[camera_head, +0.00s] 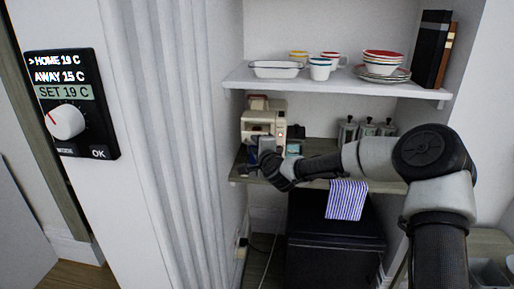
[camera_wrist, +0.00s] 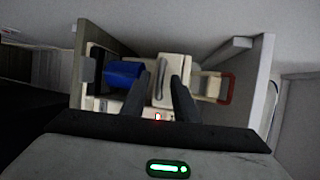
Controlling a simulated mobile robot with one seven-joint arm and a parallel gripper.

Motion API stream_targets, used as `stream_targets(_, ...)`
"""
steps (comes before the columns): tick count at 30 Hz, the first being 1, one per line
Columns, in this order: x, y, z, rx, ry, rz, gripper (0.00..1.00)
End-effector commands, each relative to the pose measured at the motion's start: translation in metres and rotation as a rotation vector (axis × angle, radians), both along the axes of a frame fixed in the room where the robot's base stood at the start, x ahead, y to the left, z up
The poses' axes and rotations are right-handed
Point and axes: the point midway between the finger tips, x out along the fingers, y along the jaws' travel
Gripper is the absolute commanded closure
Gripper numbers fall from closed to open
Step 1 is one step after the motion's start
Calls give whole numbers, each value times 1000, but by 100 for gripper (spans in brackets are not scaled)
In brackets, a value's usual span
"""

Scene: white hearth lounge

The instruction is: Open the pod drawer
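A cream coffee machine (camera_head: 264,118) stands on the wooden shelf, at its left end in the head view. My gripper (camera_head: 262,150) is in front of the machine's lower part and hides some of it. In the wrist view my gripper's two dark fingers (camera_wrist: 160,100) are apart, with cream surfaces (camera_wrist: 172,70) and a small red light visible between and beyond them. Nothing is clearly held. I cannot pick out the pod drawer for sure, nor tell whether the fingers touch anything.
A blue cylinder (camera_wrist: 125,73) lies left of the fingers in the wrist view; a red loop handle (camera_wrist: 228,88) is to the right. Several canisters (camera_head: 366,128) stand right of the machine. A white shelf (camera_head: 330,84) with dishes is above. A striped towel (camera_head: 347,199) hangs below.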

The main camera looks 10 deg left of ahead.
Motion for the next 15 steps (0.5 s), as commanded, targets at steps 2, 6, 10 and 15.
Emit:
stream_targets(2,-3,-2,1,0,0,0,73)
stream_targets(6,-19,-9,4,-3,-1,0,73)
stream_targets(10,-46,-19,10,-3,-1,0,73)
stream_targets(15,-86,-34,17,-4,0,0,73)
